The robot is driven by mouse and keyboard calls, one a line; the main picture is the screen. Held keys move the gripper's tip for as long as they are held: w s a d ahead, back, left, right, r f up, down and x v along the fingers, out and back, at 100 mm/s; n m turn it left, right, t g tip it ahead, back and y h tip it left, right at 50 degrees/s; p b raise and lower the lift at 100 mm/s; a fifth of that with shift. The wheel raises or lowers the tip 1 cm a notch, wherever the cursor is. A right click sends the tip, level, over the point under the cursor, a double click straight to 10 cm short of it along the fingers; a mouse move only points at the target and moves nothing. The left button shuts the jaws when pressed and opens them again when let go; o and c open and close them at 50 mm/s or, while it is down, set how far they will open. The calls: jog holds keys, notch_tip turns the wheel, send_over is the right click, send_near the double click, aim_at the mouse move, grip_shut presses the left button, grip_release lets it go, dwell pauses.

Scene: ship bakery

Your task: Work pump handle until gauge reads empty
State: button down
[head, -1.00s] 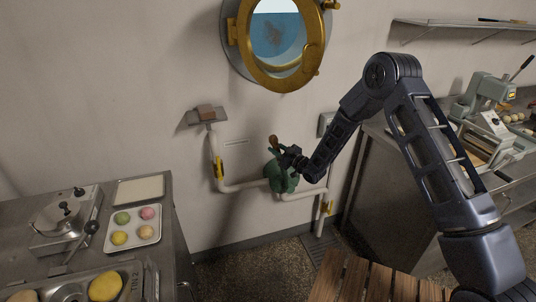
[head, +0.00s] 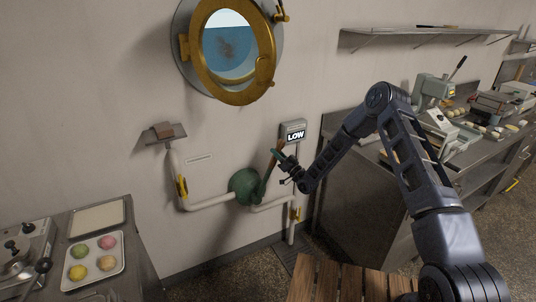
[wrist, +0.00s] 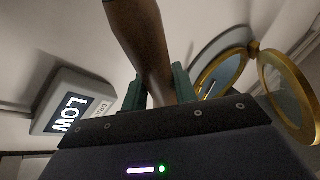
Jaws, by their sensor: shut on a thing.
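The green bilge-type pump (head: 243,186) is mounted low on the wall between white pipes. Its handle (head: 268,170) has a brown wooden grip and leans up and to the right of the pump body. My gripper (head: 281,158) is shut on the handle. In the wrist view, the green fingers of my gripper (wrist: 160,90) sit on both sides of the brown grip (wrist: 140,35). The grey gauge box (head: 293,127) on the wall just above and right of my gripper reads LOW. Its lit face also shows in the wrist view (wrist: 68,113).
A brass porthole (head: 232,45) is above the pump. A steel counter with a bun tray (head: 95,257) stands at the left, another counter (head: 345,190) at the right. A slatted wooden surface (head: 340,282) is at the bottom. A small wall ledge (head: 163,133) is at the left.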

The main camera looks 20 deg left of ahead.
jog(key=shift+w+d+f+m+t, duration=0.6)
jog(key=shift+w+d+f+m, duration=0.2)
jog(key=shift+w+d+m, duration=0.2)
jog(key=shift+d, duration=0.1)
jog(key=c, duration=1.1)
grip_release()
jog(key=shift+w+f, duration=0.1)
jog(key=v, duration=1)
jog(key=shift+s+d+f, duration=0.1)
jog(key=shift+s+d, duration=0.15)
jog(key=shift+s, duration=0.05)
